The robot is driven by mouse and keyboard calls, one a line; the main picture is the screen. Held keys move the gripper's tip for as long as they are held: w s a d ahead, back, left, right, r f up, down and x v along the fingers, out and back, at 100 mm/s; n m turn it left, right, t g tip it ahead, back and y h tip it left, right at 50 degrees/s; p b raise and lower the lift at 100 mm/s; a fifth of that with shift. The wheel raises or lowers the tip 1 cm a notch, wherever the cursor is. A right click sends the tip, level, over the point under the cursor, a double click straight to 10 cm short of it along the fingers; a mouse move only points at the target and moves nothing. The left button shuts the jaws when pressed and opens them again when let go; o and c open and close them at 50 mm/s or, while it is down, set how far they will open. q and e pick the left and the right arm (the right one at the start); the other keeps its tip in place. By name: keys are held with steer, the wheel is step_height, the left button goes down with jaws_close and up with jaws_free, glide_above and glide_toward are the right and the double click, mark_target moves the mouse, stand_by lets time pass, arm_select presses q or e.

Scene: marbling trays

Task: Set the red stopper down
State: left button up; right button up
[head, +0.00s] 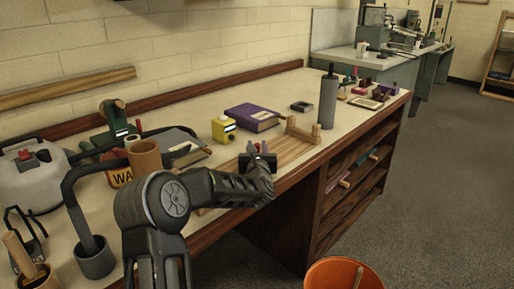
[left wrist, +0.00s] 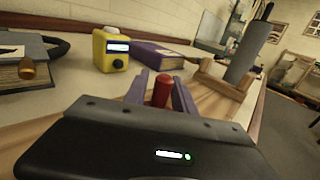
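My left gripper (head: 262,150) is over the front part of the bench, beside a wooden stand. In the left wrist view its two greyish-purple fingers (left wrist: 161,88) stand close on either side of the red stopper (left wrist: 163,91), and it looks held upright between them. In the head view the stopper shows only as a small reddish bit between the fingertips. The stopper's lower end is hidden behind the gripper body. My right gripper is in neither view.
The wooden stand (head: 290,152) lies under and right of the gripper, near the bench's front edge. Behind are a yellow device (head: 222,128), a purple book (head: 254,118) and a grey cylinder (head: 328,101). Cups and tools crowd the left. An orange bucket (head: 318,274) stands below.

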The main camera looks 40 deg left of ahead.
arm_select(q)
steer(key=shift+r, duration=0.2)
steer(key=shift+r+p, duration=0.4)
steer(key=shift+r, duration=2.4)
steer(key=shift+o, duration=0.3)
steer(key=o, duration=0.5)
steer(key=v, duration=0.7)
steer(key=shift+s+d+b, duration=0.25)
steer(key=shift+s+b, duration=0.05)
steer(key=shift+b, duration=0.1)
